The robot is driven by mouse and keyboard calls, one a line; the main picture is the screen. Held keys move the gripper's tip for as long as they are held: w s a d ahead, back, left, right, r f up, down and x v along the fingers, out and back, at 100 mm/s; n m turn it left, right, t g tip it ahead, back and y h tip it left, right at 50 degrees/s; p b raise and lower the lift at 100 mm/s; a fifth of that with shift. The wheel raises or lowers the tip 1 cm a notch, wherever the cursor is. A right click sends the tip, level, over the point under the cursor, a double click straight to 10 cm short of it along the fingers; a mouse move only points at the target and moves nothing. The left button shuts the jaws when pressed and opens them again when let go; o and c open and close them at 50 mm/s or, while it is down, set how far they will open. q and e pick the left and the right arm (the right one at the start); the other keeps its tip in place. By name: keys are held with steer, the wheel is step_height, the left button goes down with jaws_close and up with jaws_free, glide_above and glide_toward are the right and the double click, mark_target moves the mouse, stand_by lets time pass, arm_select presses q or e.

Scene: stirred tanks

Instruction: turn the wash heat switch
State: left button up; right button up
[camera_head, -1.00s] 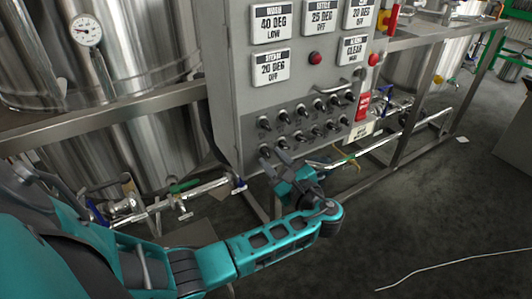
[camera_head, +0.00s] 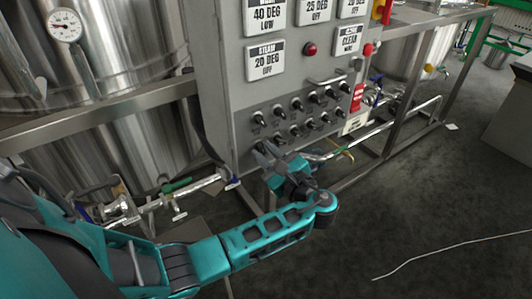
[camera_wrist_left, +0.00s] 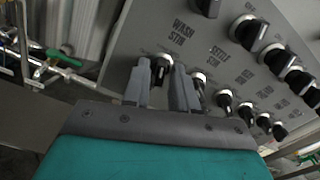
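The grey control panel (camera_head: 218,75) carries two rows of black knobs. No label reading wash heat is legible. The upper-left knob (camera_head: 259,118) also shows at the top of the left wrist view (camera_wrist_left: 208,6). A label reading "WASH STIR" (camera_wrist_left: 181,32) lies between it and the lower-left knob (camera_wrist_left: 162,62). Contact cannot be told. My right gripper is not in view.
A steel tank (camera_head: 120,60) with a dial gauge (camera_head: 64,25) stands left of the panel behind a metal rail (camera_head: 110,112). Valved pipes (camera_head: 175,195) run below. A red button (camera_head: 310,49) and a handle (camera_head: 327,80) are above the knobs.

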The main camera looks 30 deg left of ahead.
arm_select(q)
jaws_close()
steer(key=shift+n, duration=0.3)
steer(key=n, duration=0.2)
steer(key=shift+n, duration=0.4)
steer(key=shift+a+n+b, duration=0.1)
steer(key=shift+n+b, duration=0.6)
steer(key=shift+n, duration=1.6)
steer(key=shift+o, duration=1)
jaws_free()
